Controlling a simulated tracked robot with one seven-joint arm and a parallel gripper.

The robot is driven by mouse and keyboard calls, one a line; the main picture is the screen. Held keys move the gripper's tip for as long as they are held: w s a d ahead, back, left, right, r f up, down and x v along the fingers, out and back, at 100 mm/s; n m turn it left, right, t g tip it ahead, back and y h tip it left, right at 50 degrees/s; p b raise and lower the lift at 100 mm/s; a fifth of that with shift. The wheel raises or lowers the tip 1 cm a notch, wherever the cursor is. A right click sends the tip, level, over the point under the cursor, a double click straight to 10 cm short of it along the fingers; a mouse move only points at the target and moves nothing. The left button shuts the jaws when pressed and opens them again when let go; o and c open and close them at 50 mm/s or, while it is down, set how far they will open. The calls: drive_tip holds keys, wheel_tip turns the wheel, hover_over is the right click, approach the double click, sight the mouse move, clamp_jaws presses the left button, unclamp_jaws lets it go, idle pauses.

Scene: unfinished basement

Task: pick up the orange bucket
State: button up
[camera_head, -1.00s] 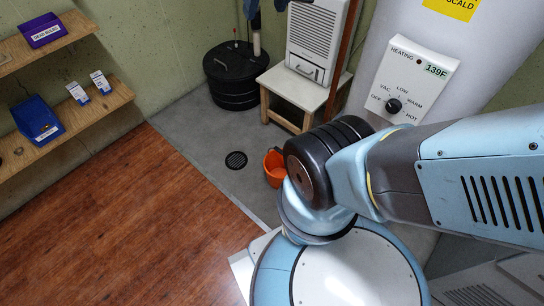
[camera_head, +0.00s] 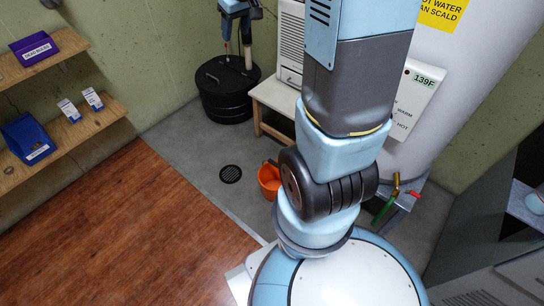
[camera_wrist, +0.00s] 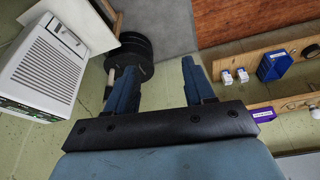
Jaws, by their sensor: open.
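The orange bucket (camera_head: 268,182) sits on the grey concrete floor, just left of my arm's black joint in the head view. My arm hides its right side. The bucket does not show in the wrist view. My gripper (camera_head: 236,36) is at the top of the head view, above and behind the bucket, over the black lidded basin. In the wrist view my gripper (camera_wrist: 158,76) has its two blue fingers spread apart with nothing between them. It is well away from the bucket.
The black basin (camera_head: 226,98) with a pipe stands at the back. A white dehumidifier (camera_head: 290,45) rests on a wooden stool (camera_head: 273,97) behind the bucket. A water heater (camera_head: 455,80) stands right. Shelves (camera_head: 60,140) line the left wall. Floor left of the bucket is clear around a drain (camera_head: 230,174).

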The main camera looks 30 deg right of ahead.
drive_tip(key=w+d+f+g, duration=0.1)
drive_tip(key=w+d+f, duration=0.2)
drive_tip(key=f, duration=0.6)
drive_tip(key=w+d+f+n, duration=0.1)
drive_tip(key=w+d+f, duration=0.25)
drive_tip(key=f, duration=0.65)
drive_tip(key=w+d+f+g, duration=0.15)
drive_tip(key=w+f, duration=0.25)
drive_tip(key=f, duration=0.5)
drive_tip(key=shift+n+g+h, duration=0.3)
drive_tip(key=shift+n+g, duration=0.2)
drive_tip(key=shift+g, duration=0.15)
drive_tip(key=s+d+f, duration=0.2)
drive_tip(key=s+f, duration=0.1)
drive_tip(key=f, duration=1.1)
drive_tip(key=s+d+f, duration=0.2)
drive_tip(key=s+f, duration=0.2)
drive_tip(key=f, duration=1)
drive_tip(key=s+d+f, duration=0.2)
drive_tip(key=s+f, duration=0.1)
drive_tip(key=f, duration=1.2)
drive_tip(key=shift+s+d, duration=0.1)
drive_tip(key=shift+s, duration=0.05)
drive_tip(key=shift+f, duration=2.75)
drive_tip(key=shift+f, duration=0.25)
clamp_jaws()
